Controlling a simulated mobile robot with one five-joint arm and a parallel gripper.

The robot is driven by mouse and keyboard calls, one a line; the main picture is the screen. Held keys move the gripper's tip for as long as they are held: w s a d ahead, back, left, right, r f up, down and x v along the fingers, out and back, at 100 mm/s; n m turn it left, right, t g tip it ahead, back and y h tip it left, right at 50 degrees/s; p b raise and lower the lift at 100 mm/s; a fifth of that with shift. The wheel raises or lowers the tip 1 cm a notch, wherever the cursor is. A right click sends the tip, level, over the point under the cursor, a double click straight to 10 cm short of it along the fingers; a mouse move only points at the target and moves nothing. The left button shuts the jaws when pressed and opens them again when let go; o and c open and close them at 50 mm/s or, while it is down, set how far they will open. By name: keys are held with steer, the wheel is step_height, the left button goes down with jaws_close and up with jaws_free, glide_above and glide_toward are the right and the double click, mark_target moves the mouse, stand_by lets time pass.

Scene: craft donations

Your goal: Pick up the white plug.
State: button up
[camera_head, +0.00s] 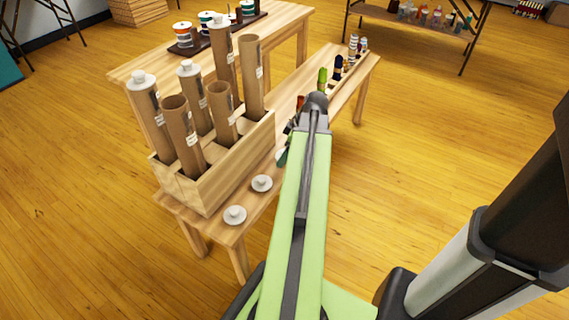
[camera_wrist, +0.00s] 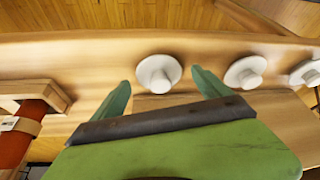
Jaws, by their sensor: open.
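In the head view two round white plugs lie on the low wooden bench, a nearer plug (camera_head: 235,215) and a farther plug (camera_head: 262,183). In the wrist view a white plug (camera_wrist: 158,73) with a raised centre sits just beyond the gap between the fingers of my gripper (camera_wrist: 163,90). A second plug (camera_wrist: 245,71) lies right of the right finger, and a third plug (camera_wrist: 305,73) is cut by the right edge. My gripper is open, with nothing between its green fingers. In the head view my arm hides most of it. I cannot match the plugs between views.
A wooden box (camera_head: 232,160) of upright cardboard tubes stands beside the plugs, some tubes capped white. A reddish cylinder (camera_wrist: 22,130) in a wooden holder is left in the wrist view. Floor right is clear.

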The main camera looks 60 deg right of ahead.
steer(key=shift+w+f, duration=0.15)
steer(key=shift+f, duration=0.45)
steer(key=shift+r, duration=0.15)
steer(key=c, duration=1.4)
steer(key=shift+r, duration=0.1)
steer(key=r+p, duration=0.5)
steer(key=shift+s, duration=0.25)
steer(key=s+d+r+p, duration=0.1)
steer(key=s+r+p, duration=0.1)
steer(key=s, duration=0.1)
steer(key=s+d+r+p, duration=0.1)
steer(key=s+r+p, duration=0.1)
steer(key=s, duration=0.2)
steer(key=s+r+p, duration=0.1)
steer(key=s+p, duration=0.1)
steer(key=s, duration=0.2)
steer(key=shift+d+r, duration=0.4)
